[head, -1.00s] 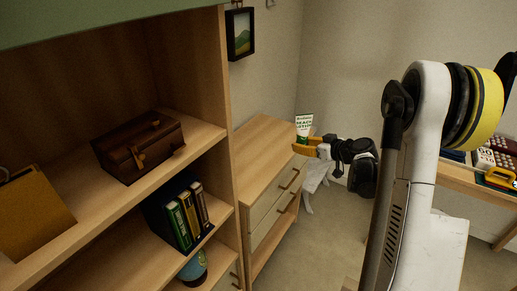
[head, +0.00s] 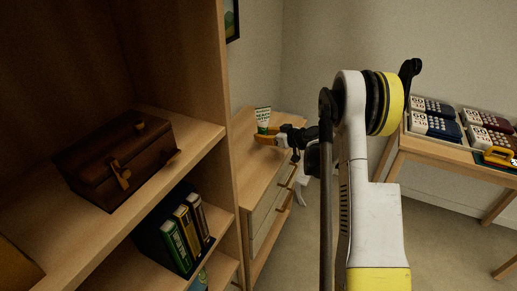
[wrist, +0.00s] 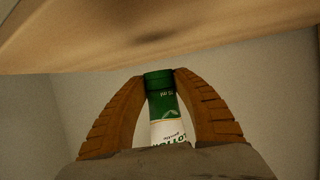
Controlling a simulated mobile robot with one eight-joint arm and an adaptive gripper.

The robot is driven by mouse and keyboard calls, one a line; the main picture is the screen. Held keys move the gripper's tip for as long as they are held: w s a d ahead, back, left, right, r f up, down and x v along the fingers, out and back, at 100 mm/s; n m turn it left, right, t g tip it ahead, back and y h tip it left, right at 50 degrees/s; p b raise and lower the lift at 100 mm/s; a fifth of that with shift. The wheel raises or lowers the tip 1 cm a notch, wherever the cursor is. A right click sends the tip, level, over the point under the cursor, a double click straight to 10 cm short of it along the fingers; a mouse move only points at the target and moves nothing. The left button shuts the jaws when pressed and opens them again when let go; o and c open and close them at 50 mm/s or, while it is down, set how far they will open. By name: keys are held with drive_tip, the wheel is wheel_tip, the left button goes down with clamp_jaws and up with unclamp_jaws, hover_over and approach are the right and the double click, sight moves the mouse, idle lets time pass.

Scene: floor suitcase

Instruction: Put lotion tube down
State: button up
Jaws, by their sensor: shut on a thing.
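A dark shadow lies on that surface close to the cap. I cannot tell whether the cap touches it.
A tall wooden shelf at the left holds a brown leather case (head: 118,160) and several books (head: 186,230). A table (head: 440,150) at the right bears several boxed items and a yellow tool (head: 498,155).

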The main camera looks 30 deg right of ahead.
sight(260, 148)
drive_tip(key=shift+w+a+f, duration=0.5)
drive_tip(key=shift+w+a, duration=0.05)
wheel_tip(260, 148, down, 4)
drive_tip(key=b, duration=0.2)
drive_tip(key=shift+w+b, duration=0.1)
drive_tip(key=shift+b, duration=0.3)
drive_tip(key=shift+r, duration=0.1)
drive_tip(key=o, duration=1.2)
drive_tip(key=shift+c, duration=0.2)
